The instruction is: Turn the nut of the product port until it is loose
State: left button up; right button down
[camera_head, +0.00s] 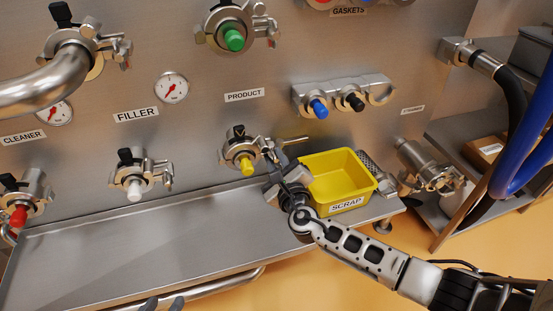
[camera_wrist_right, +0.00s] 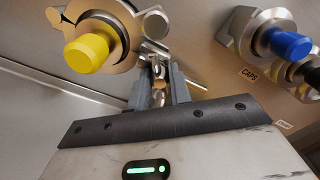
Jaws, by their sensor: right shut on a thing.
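The product port (camera_head: 240,150) is a steel clamp fitting with a yellow cap, below the PRODUCT label. In the right wrist view its yellow cap (camera_wrist_right: 86,53) is at upper left. My right gripper (camera_head: 276,158) is at the right side of this port. In the wrist view its fingers (camera_wrist_right: 158,88) are closed around the small brassy nut (camera_wrist_right: 158,85) on the clamp's side. The fingers hide much of the nut, and its looseness cannot be told.
A yellow SCRAP bin (camera_head: 335,177) stands on the steel shelf (camera_head: 130,245), just right of my right gripper. A rack with a blue cap (camera_head: 318,107) and a black cap is above it. Other clamped ports line the panel. The shelf's left part is clear.

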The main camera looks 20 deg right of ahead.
jog(key=n+p, duration=0.2)
jog(key=r+n+p, duration=0.1)
jog(key=n+p, duration=0.1)
jog(key=n, duration=0.1)
jog(key=shift+w+n, duration=0.15)
jog(key=shift+n, duration=0.15)
jog(key=shift+f+n+p, duration=0.1)
jog(key=shift+n+p, duration=0.2)
jog(key=shift+n, duration=0.2)
jog(key=shift+f+n, duration=0.15)
jog(key=shift+n, duration=0.35)
jog(key=n+p, duration=0.2)
jog(key=shift+r+n, duration=0.3)
jog(key=c, duration=1.5)
grip_release()
jog(key=shift+f+n, duration=0.3)
